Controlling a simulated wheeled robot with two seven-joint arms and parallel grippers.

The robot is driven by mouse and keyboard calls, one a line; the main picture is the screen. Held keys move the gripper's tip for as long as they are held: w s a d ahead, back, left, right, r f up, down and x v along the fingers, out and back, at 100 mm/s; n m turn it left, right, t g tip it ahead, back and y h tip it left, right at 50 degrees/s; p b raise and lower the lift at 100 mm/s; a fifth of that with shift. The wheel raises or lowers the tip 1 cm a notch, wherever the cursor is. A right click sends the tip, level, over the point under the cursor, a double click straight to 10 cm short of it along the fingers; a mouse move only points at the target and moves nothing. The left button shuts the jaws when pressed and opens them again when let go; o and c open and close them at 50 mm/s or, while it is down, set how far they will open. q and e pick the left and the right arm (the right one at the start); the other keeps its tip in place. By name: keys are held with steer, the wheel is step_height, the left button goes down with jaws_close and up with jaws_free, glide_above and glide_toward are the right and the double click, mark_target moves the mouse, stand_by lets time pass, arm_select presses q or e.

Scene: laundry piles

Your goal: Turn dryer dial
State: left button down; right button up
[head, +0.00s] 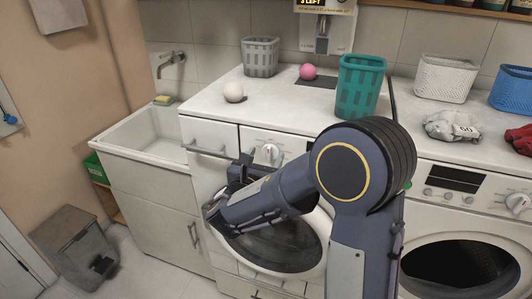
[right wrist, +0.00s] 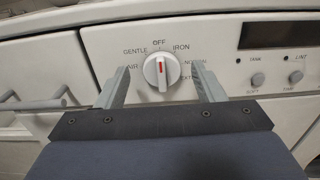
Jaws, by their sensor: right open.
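The dryer dial (right wrist: 161,72) is a round white knob with a red mark that points up at OFF. Around it are the labels AIR, GENTLE, IRON, NORMAL and one partly hidden. In the head view the dial (head: 268,155) is on the panel of the left machine (head: 226,150). My right gripper (right wrist: 163,80) is open, with one finger on each side of the dial and a gap on both sides. I cannot tell its exact distance from the panel. In the head view my right gripper (head: 243,165) is beside the dial, partly hidden. My left gripper is not in view.
A bar handle (head: 205,151) sticks out left of the dial. A dark display (right wrist: 270,33) and small buttons (right wrist: 257,80) are to its right. Baskets (head: 361,75) and balls (head: 234,92) stand on the counter above. A sink (head: 140,150) is at the left.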

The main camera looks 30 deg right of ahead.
steer(key=shift+x, duration=0.8)
steer(key=c, duration=0.9)
steer(key=shift+d+f+m+b, duration=0.1)
steer(key=shift+f+m+b, duration=0.1)
steer(key=shift+m+b, duration=0.45)
steer(key=shift+c, duration=0.2)
steer(key=m+b, duration=0.4)
steer(key=b, duration=0.2)
steer(key=m+b, duration=0.4)
steer(key=b, duration=0.3)
steer(key=s+f+m+b, duration=0.1)
steer(key=m+b, duration=0.4)
steer(key=b, duration=0.2)
steer(key=shift+d, duration=0.35)
steer(key=shift+r+m+b, duration=0.15)
steer(key=shift+m+b, duration=0.7)
steer(key=shift+b, duration=0.25)
